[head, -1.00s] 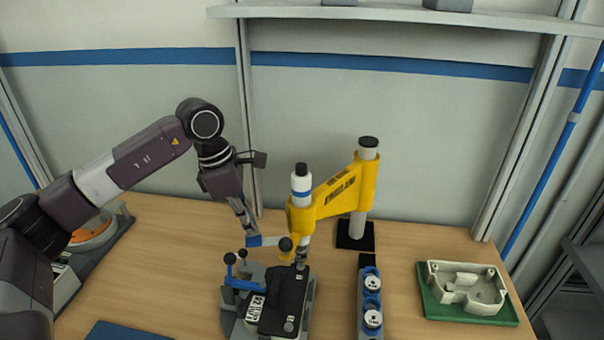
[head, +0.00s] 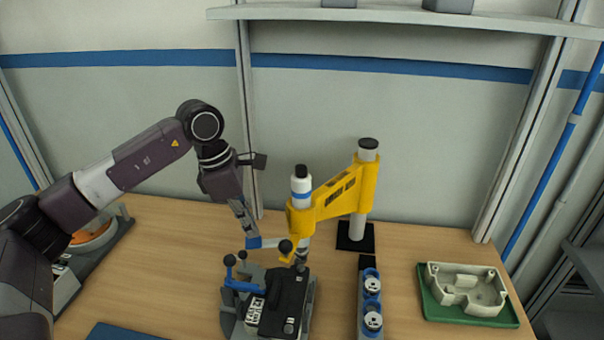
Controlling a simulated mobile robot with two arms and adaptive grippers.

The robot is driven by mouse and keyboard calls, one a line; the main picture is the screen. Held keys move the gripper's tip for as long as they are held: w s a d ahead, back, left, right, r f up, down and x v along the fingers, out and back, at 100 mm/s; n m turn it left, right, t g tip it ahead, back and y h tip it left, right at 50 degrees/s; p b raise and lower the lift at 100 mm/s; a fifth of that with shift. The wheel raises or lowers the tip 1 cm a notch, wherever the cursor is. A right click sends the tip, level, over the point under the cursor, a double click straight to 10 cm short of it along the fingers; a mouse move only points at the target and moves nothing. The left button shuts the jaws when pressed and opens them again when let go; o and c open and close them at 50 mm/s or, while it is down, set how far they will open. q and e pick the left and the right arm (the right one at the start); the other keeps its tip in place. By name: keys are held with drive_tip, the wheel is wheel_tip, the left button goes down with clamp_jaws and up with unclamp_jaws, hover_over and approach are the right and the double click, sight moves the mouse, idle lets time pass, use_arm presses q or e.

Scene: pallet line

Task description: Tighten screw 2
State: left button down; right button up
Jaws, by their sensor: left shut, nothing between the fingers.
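My left gripper (head: 250,236) is shut and points down at the blue end of a light lever that sticks out from the screwdriver unit. The screwdriver (head: 301,195), white and blue with a black top, hangs upright on a yellow arm (head: 338,197). Its tip is over the black housing (head: 285,300), which sits in a grey fixture (head: 231,322) with blue clamps (head: 243,285). The screws are too small to make out, and the driver's tip hides part of the housing's far edge. My right gripper is out of view.
The yellow arm's post (head: 357,228) stands on a black base behind. A blue holder (head: 369,300) with round white-topped parts is right of the fixture. A green tray (head: 468,312) with a beige casing (head: 466,286) is at the right. Bare table lies between them.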

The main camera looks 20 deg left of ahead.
sight(251, 241)
use_arm(q)
drive_tip(key=shift+f, duration=0.1)
drive_tip(key=shift+s+a+b+x, duration=0.1)
drive_tip(key=shift+a+b+x, duration=0.05)
drive_tip(key=shift+b+x, duration=0.6)
drive_tip(key=shift+s+a+b+x, duration=0.1)
drive_tip(key=shift+a+b+x, duration=0.1)
drive_tip(key=shift+b+x, duration=0.55)
drive_tip(key=shift+s+a+b+x, duration=0.15)
drive_tip(key=shift+b+x, duration=0.35)
drive_tip(key=shift+x, duration=0.45)
drive_tip(key=shift+f, duration=0.1)
drive_tip(key=shift+f+b, duration=0.75)
drive_tip(key=shift+b, duration=0.15)
idle(0.8)
drive_tip(key=shift+r, duration=0.2)
idle(0.7)
drive_tip(key=shift+w+d+r+p+v, duration=0.1)
drive_tip(key=shift+w+d+p+v, duration=0.15)
drive_tip(key=shift+p+v, duration=1.05)
drive_tip(key=shift+w+d+r+p+v, duration=0.1)
drive_tip(key=shift+d+p+v, duration=0.25)
drive_tip(key=shift+p+v, duration=0.9)
drive_tip(key=shift+w+d+r+p+v, duration=0.2)
drive_tip(key=shift+p+v, duration=0.5)
drive_tip(key=shift+v, duration=1.15)
drive_tip(key=shift+w, duration=0.1)
